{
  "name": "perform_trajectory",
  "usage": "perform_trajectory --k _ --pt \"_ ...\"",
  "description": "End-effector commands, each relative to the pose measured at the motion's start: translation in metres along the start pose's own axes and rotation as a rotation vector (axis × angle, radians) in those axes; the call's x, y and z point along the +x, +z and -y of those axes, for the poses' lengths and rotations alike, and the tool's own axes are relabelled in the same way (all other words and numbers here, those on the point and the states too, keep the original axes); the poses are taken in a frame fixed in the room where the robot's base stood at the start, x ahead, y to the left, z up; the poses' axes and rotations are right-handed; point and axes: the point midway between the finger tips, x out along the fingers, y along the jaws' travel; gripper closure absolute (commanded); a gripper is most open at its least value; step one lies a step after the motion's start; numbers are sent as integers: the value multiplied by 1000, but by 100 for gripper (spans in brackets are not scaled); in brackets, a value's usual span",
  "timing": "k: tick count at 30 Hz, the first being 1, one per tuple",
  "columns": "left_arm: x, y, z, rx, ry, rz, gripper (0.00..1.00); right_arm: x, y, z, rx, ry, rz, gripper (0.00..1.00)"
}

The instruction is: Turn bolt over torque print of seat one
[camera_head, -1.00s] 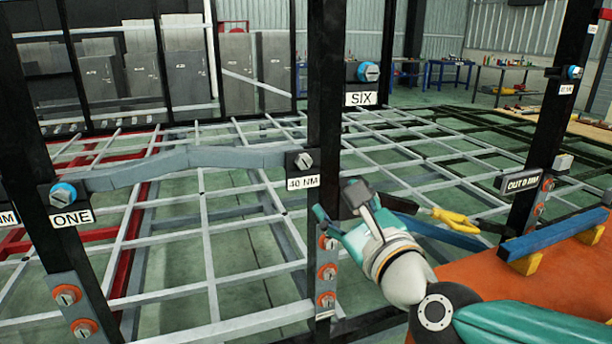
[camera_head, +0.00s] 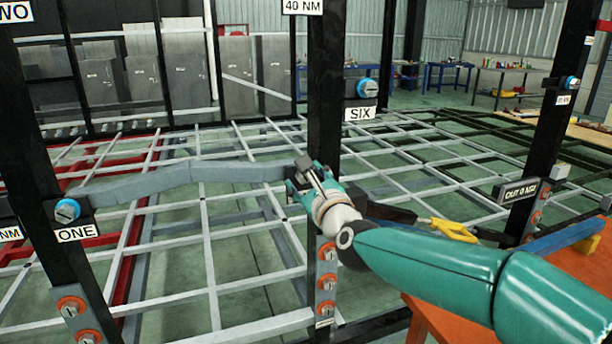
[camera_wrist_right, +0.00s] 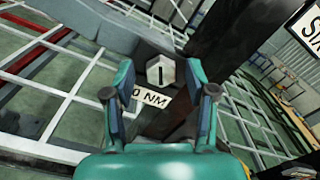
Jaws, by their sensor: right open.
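The bolt (camera_wrist_right: 160,71), a pale hex head with a dark slot, sits on a dark block above a white torque print (camera_wrist_right: 153,97). The print reads "0 NM" where visible, its left end hidden by a finger. My right gripper (camera_wrist_right: 160,80) is open, its fingers either side of the bolt head in the wrist view; contact is not visible. In the head view the right gripper (camera_head: 298,182) is at the black post and hides the bolt and print. The seat label "ONE" (camera_head: 76,233) is at the left, below a blue-ringed bolt (camera_head: 67,210). My left gripper is not in view.
A grey bar (camera_head: 185,176) runs from seat one to the post. Orange-ringed bolts (camera_head: 326,282) line the post below my gripper. A yellow-handled tool (camera_head: 450,229) lies behind my right arm. Another "40 NM" print (camera_head: 302,6) is at the top.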

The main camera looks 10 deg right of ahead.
Motion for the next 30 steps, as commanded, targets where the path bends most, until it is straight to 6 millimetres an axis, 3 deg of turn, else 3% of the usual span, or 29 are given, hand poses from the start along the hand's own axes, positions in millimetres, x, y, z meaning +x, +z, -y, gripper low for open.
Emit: perform_trajectory --k 9,19,30 --pt "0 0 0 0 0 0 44 2 0 0 -1 0 0 44" --pt "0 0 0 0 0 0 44 2 0 0 -1 1 0 99" --pt "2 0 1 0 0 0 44 2 -1 -1 -40 2 0 100"
